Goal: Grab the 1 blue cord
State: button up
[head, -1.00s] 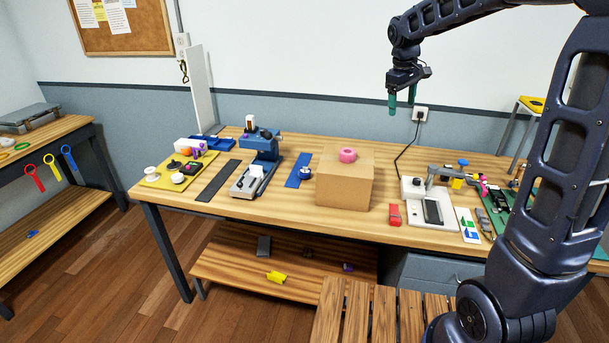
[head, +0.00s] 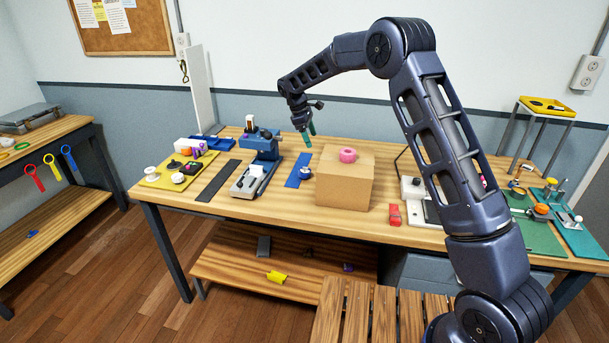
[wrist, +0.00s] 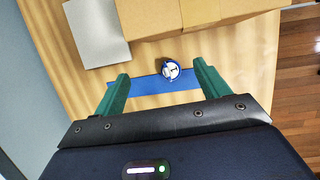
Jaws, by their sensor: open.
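A flat blue strip (head: 299,171) lies on the wooden table left of the cardboard box. A small round blue-and-white piece (head: 305,173) sits at its edge. In the wrist view the strip (wrist: 150,84) and the round piece (wrist: 170,70) show between my fingers. A blue strap with a loop (head: 69,157) hangs at the left bench's edge, beside a yellow and a red one. I cannot tell which blue thing is the cord. My gripper (head: 306,135) is open and empty, above the table behind the strip, its green fingers pointing down.
A cardboard box (head: 343,185) with a pink ring (head: 348,155) on top stands just right of the strip. A blue-and-grey device (head: 262,147) stands to its left, with a black strip (head: 218,181) beyond. A red block (head: 395,215) lies right of the box.

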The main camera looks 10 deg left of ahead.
jog(key=n, duration=0.2)
send_near(305, 170)
jog(key=shift+h, duration=0.3)
jog(key=x, duration=0.9)
jog(key=shift+a+f, duration=0.15)
jog(key=shift+f, duration=0.2)
jog(key=c, duration=1.1)
